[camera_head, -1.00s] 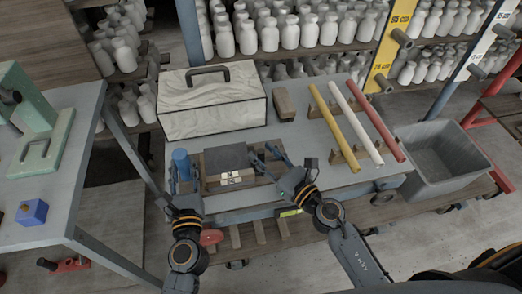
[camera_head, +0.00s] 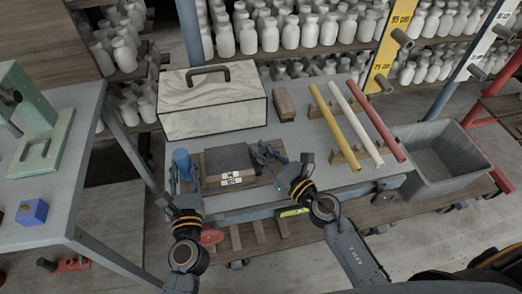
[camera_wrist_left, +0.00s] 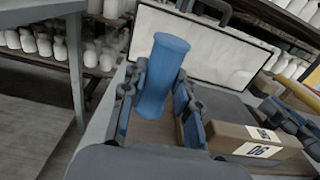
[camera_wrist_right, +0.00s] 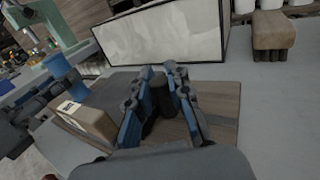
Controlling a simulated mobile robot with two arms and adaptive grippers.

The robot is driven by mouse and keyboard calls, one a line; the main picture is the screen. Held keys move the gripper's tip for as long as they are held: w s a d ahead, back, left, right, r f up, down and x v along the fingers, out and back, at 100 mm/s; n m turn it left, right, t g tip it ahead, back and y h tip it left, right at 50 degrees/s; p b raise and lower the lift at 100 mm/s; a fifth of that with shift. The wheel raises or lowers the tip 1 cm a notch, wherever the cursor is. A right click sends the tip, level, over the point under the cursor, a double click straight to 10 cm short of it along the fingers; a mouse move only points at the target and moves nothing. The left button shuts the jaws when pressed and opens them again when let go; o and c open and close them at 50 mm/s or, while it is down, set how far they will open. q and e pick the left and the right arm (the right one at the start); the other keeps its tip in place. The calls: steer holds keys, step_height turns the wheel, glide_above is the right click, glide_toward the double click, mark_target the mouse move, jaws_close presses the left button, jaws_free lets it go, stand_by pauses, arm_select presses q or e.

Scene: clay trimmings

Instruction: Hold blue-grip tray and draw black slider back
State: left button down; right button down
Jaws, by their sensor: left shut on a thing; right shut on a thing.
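The wooden tray (camera_wrist_right: 222,108) lies on the grey bench top. Its upright blue grip (camera_head: 181,163), a flared cylinder, stands at the tray's left end. My left gripper (camera_head: 184,178) is shut around it, and in the left wrist view the blue grip (camera_wrist_left: 160,78) sits between the fingers. A block with a dark top (camera_head: 228,158) and white labels on its front sits mid-tray. The black slider (camera_wrist_right: 157,98) is a short dark knob right of the block. My right gripper (camera_head: 267,154) is shut on it; its fingers partly hide it.
A pale marbled box (camera_head: 213,110) with a dark handle stands behind the tray. A brown block (camera_head: 284,104) and yellow, white and red rods (camera_head: 355,120) lie to the right. A grey bin (camera_head: 440,165) stands farther right. The bench's front edge is close to both arms.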

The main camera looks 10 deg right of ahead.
arm_select(q)
steer(key=shift+f, duration=0.3)
arm_select(e)
steer(key=d, duration=0.4)
arm_select(q)
steer(key=shift+a, duration=0.15)
arm_select(e)
steer(key=shift+d, duration=0.2)
steer(key=c, duration=1.2)
jaws_free()
steer(key=shift+d, duration=0.15)
steer(key=shift+s, duration=0.25)
arm_select(q)
steer(key=shift+r, duration=0.1)
arm_select(e)
steer(key=v, duration=1.1)
steer(key=shift+s+d, duration=0.15)
steer(key=shift+s, duration=0.15)
